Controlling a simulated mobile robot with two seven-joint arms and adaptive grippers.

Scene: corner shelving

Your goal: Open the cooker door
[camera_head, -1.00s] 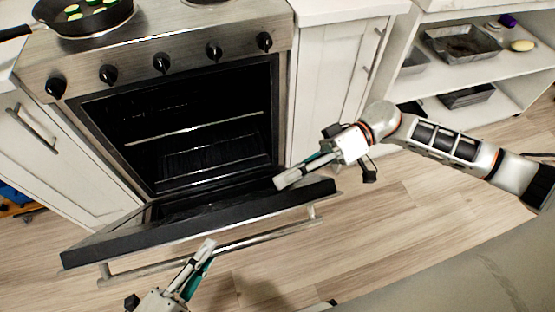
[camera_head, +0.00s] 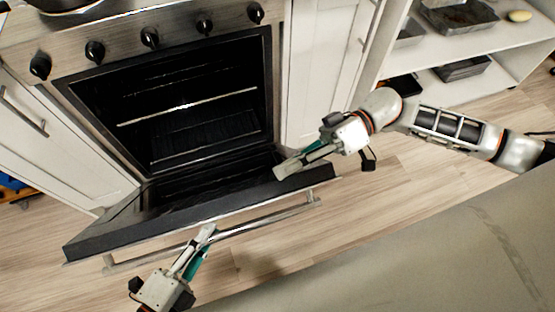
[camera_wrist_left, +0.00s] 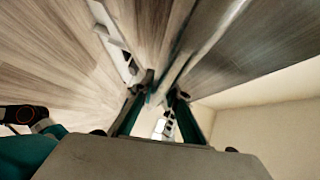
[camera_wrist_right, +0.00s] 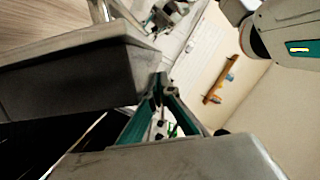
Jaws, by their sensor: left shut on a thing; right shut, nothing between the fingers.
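The cooker (camera_head: 200,30) has its black-edged door (camera_head: 200,213) tilted down and partly open, showing the dark oven cavity (camera_head: 190,115) and rack. A metal bar handle (camera_head: 270,218) runs along the door's outer side. My left gripper (camera_head: 207,235) is shut on the door handle, in front of the door. My right gripper (camera_head: 285,170) is shut and empty, with its tips at the inner top edge of the door, toward the right end; I cannot tell whether they touch. In the right wrist view the door edge (camera_wrist_right: 70,75) lies beside the fingers.
White cabinets stand left (camera_head: 45,150) and right (camera_head: 325,60) of the cooker. A white shelf (camera_head: 480,85) with metal trays is at the right. Several black knobs (camera_head: 150,38) line the cooker front, with a pan (camera_head: 65,5) above.

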